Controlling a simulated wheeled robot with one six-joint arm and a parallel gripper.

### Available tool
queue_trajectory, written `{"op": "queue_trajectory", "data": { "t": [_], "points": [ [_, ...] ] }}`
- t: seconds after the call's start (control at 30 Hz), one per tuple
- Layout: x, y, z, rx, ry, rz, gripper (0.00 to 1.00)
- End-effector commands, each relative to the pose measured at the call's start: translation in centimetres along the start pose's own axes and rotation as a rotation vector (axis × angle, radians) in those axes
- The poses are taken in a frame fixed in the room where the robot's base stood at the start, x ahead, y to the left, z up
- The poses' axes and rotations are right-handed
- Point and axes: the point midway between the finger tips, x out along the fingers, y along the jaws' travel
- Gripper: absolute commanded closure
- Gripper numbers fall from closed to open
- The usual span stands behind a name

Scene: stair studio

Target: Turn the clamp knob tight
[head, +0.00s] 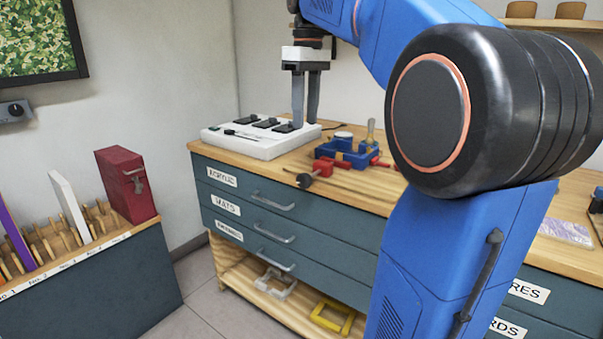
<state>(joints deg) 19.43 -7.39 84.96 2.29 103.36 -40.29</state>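A small blue clamp (345,152) sits on the wooden bench top. A red knob (305,180) on a dark screw shaft sticks out from its front left side, near the bench's front edge. My gripper (305,126) points straight down to the left of and behind the clamp, over the right end of a white switch box. Its two grey fingers stand apart with a narrow gap, and I see nothing between them. The fingers are clear of the red knob. Whether the fingertips touch the box, I cannot tell.
The white box (245,146) with black switches stands at the bench's back left. A small brass-coloured upright part (371,130) and red parts are at the clamp. My blue arm hides much of the bench's right side. Labelled drawers (270,200) are below. A red case (127,184) stands left.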

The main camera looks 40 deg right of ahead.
Motion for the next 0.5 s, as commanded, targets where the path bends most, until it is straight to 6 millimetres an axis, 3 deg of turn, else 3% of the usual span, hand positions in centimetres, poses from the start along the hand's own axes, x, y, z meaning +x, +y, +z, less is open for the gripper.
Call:
{"op": "queue_trajectory", "data": {
  "t": [0.1,0.23,0.5],
  "points": [
    [-0.9,0.0,-0.3,0.019,-0.011,0.035,0.62],
    [-0.4,0.1,-0.2,0.027,-0.015,0.042,0.62],
    [3.6,0.2,-0.1,0.026,-0.014,0.04,0.62]
  ]
}}
